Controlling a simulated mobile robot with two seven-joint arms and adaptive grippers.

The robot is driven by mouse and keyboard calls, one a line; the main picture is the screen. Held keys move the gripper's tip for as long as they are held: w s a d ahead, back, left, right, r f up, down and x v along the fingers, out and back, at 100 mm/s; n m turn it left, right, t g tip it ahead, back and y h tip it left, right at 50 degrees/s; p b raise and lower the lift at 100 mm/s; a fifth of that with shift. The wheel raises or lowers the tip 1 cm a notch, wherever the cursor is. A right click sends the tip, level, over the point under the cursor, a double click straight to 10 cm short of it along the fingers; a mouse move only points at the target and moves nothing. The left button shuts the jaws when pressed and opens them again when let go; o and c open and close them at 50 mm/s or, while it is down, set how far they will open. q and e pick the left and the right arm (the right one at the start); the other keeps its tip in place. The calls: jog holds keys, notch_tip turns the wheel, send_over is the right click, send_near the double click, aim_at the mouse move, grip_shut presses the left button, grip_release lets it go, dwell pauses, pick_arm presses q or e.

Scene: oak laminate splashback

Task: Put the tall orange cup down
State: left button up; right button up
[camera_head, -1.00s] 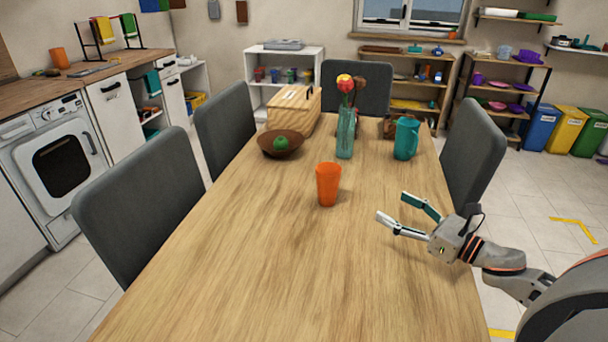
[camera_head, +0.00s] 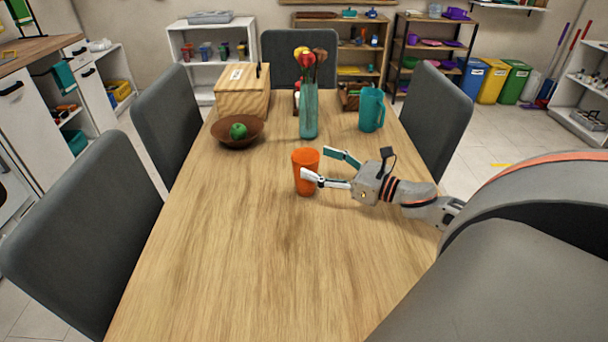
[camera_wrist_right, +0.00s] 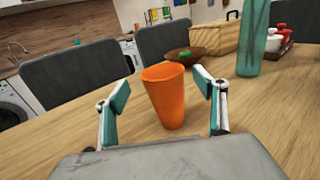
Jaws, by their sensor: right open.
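The tall orange cup (camera_head: 305,186) stands upright on the wooden table (camera_head: 240,260). My right gripper (camera_head: 322,165) is open at the cup's right side, with one finger passing in front of the cup in the head view. In the right wrist view the orange cup (camera_wrist_right: 167,98) stands ahead, between the two spread fingers of the right gripper (camera_wrist_right: 165,98). Gaps show on both sides, so the fingers do not appear to touch it. My left gripper is in neither view.
Behind the cup stand a glass vase (camera_head: 309,115) with flowers, a teal pitcher (camera_head: 371,110), a brown bowl (camera_head: 250,141) with a green fruit (camera_head: 238,131), and a wooden box (camera_head: 243,98). Grey chairs (camera_head: 80,235) line the table. The table's near part is clear.

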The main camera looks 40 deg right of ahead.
aim_at(294, 152)
jog(key=shift+x, duration=2.45)
jog(key=shift+d, duration=0.2)
jog(key=c, duration=1.3)
jog(key=shift+o, duration=0.2)
